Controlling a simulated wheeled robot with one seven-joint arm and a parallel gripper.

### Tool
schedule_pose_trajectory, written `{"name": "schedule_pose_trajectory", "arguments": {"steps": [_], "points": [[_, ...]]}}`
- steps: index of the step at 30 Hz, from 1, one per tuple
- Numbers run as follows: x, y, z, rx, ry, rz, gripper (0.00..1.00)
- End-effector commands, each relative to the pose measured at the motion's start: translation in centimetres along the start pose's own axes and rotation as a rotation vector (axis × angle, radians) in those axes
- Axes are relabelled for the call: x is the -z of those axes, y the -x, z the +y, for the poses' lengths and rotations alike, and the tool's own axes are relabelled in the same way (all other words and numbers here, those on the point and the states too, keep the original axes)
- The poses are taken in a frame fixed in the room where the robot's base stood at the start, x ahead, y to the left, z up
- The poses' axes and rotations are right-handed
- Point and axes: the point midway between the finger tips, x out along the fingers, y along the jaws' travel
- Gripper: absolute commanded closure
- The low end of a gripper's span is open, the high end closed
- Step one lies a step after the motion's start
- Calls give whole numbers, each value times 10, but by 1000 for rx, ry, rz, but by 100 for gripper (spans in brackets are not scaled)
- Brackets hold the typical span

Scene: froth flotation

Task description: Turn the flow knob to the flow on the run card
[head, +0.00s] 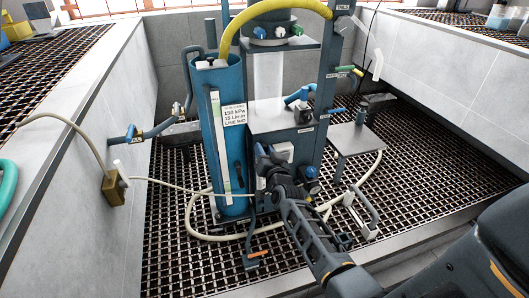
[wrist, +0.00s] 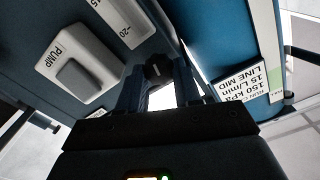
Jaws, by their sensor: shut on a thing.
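The run card (head: 234,113) is fixed to the tall blue cylinder and reads 150 kPa, 15 L/min, LINE MID. It also shows upside down in the wrist view (wrist: 245,87). My gripper (wrist: 158,82) is low at the front of the machine, just right of the cylinder; in the head view (head: 272,163) it is small and dark. Its fingers are shut on a small dark knob (wrist: 158,68), which appears to be the flow knob. The knob's pointer and scale cannot be read, and my gripper hides the knob in the head view.
A grey box marked PUMP (wrist: 85,72) is beside my gripper. The blue cylinder (head: 218,150) stands close on the left. A blue knob (head: 311,172) and a small grey shelf (head: 347,139) are to the right. A pale hose (head: 225,237) lies on the grating.

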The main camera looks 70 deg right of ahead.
Motion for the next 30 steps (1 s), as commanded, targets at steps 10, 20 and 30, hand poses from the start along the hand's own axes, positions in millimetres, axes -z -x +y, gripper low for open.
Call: {"name": "schedule_pose_trajectory", "arguments": {"steps": [10,20,30], "points": [[-1,0,-2,4,-40,-2,97],[0,0,-1,2,-39,-2,41],[0,11,-1,1,-39,-3,41]]}}
